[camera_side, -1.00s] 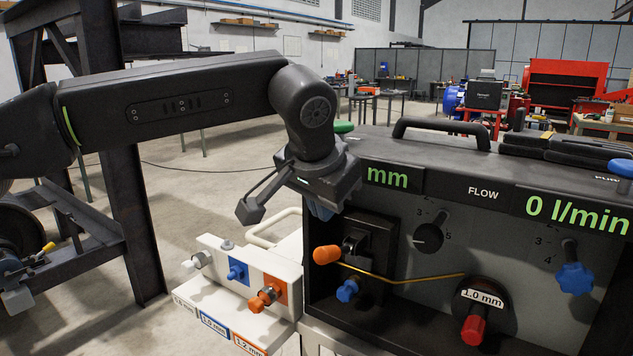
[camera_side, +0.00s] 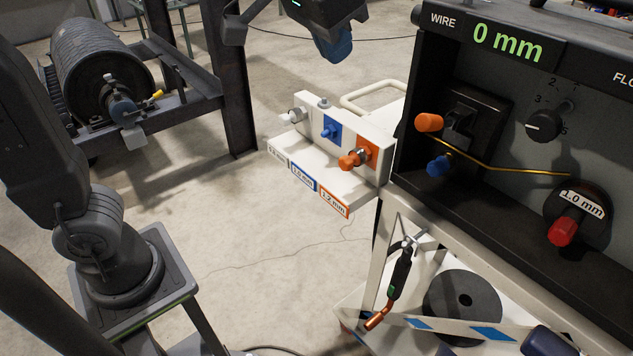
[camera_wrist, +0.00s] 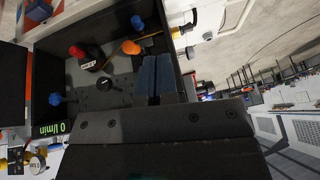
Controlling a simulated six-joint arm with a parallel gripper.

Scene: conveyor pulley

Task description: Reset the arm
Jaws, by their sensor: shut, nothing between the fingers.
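My gripper (camera_side: 335,45) shows at the top edge of the side view, with most of its arm out of frame. Its blue fingers hang above the white holder. In the wrist view the two blue fingers of my gripper (camera_wrist: 155,70) lie side by side, shut and empty, in front of the wire feeder's open side. The dark wire feeder (camera_side: 395,150) stands at the right, with its display reading 0 mm. A brass-coloured wire (camera_side: 520,170) runs inside it from the orange knob (camera_side: 429,122) to the 1.0 mm roller with a red knob (camera_side: 562,231).
A white holder (camera_side: 376,135) with grey, blue and orange fittings sits left of the feeder. Below are a torch (camera_side: 400,275) and a dark disc (camera_side: 462,306) on the cart. A pulley roller (camera_side: 100,72) on a steel frame stands at the left back. Open floor lies between.

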